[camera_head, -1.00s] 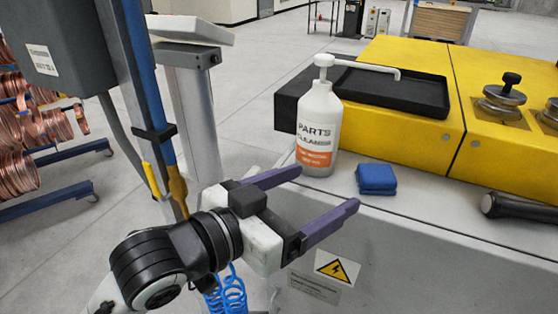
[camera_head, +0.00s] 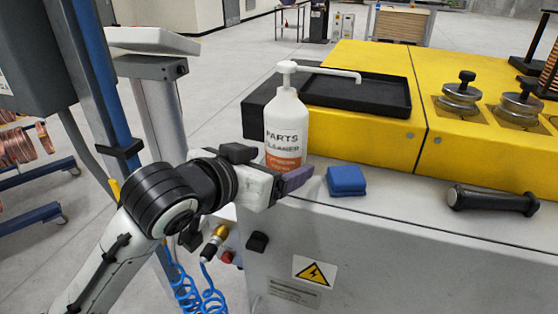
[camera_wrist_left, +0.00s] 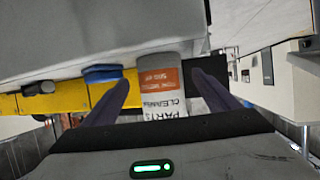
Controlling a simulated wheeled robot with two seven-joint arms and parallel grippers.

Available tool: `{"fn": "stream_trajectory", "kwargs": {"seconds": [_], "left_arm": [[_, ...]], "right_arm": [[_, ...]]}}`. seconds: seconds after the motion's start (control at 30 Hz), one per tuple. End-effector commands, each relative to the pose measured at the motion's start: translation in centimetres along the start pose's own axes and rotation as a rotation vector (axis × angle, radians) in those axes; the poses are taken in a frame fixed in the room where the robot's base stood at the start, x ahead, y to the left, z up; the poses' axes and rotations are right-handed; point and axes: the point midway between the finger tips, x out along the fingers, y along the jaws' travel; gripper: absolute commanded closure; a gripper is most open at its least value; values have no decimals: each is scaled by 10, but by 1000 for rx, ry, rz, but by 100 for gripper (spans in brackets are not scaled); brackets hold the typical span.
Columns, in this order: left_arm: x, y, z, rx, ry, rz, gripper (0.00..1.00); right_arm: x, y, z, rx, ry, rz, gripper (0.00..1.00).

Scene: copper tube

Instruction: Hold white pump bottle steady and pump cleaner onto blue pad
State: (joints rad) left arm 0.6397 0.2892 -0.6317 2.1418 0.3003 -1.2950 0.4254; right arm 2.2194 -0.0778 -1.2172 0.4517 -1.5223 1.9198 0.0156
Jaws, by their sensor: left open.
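The white pump bottle (camera_head: 287,124), labelled parts cleaner, stands upright on the grey bench top, its long spout pointing right. The folded blue pad (camera_head: 346,180) lies on the bench to the right of the bottle. My left gripper (camera_head: 290,180) is at the bottle's lower front, partly covering its base. In the left wrist view the bottle (camera_wrist_left: 161,88) shows between the two open purple fingers (camera_wrist_left: 160,92), and the blue pad (camera_wrist_left: 102,73) shows beside one finger. Whether a finger touches the bottle cannot be told. My right gripper is not in view.
A yellow machine (camera_head: 375,135) with a black tray (camera_head: 360,91) stands behind the bottle and pad. A black-handled tool (camera_head: 492,199) lies on the bench at right. A grey post (camera_head: 165,115) stands at left. Bare bench lies around the pad.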

Motion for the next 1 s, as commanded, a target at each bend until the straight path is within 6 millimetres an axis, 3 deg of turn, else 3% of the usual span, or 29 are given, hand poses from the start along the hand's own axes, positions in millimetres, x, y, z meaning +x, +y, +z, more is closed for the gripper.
{"fn": "stream_trajectory", "kwargs": {"seconds": [0.2,0.53,0.9,1.0], "left_arm": [[22,0,0,0,0,0,18],[25,0,0,1,0,0,18],[25,0,0,0,0,0,79],[25,0,0,0,0,0,91]], "right_arm": [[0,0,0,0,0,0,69],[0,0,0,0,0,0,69],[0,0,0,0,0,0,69],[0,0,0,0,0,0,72]]}}
